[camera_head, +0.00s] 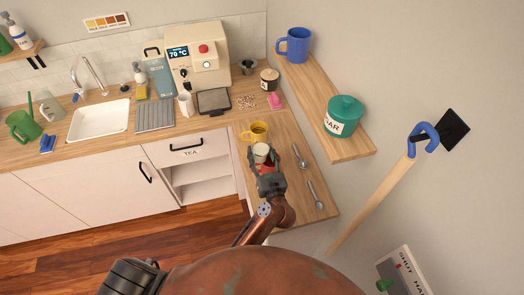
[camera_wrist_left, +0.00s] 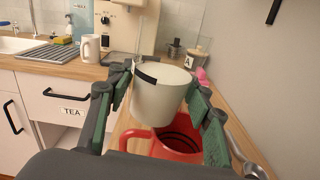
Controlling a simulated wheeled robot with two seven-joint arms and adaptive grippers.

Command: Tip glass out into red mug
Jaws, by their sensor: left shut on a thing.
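My left gripper (camera_head: 266,166) is shut on a whitish, opaque-looking glass (camera_head: 261,152). In the left wrist view the glass (camera_wrist_left: 160,95) sits between the green-padded fingers (camera_wrist_left: 160,100), close to upright, with a dark band near its rim. Its contents cannot be made out. The red mug (camera_wrist_left: 178,146) shows below the glass in the wrist view, its handle to the left and dark rings inside. The glass hides part of its opening. In the head view the gripper mostly covers the red mug. My right gripper is not in view.
A yellow mug (camera_head: 256,132) stands just behind the glass on the wooden counter. Spoons (camera_head: 314,194) lie to the right. A shelf with a blue mug (camera_head: 294,45) and a green jar (camera_head: 343,115) is at right. A coffee machine (camera_head: 199,57) stands at the back.

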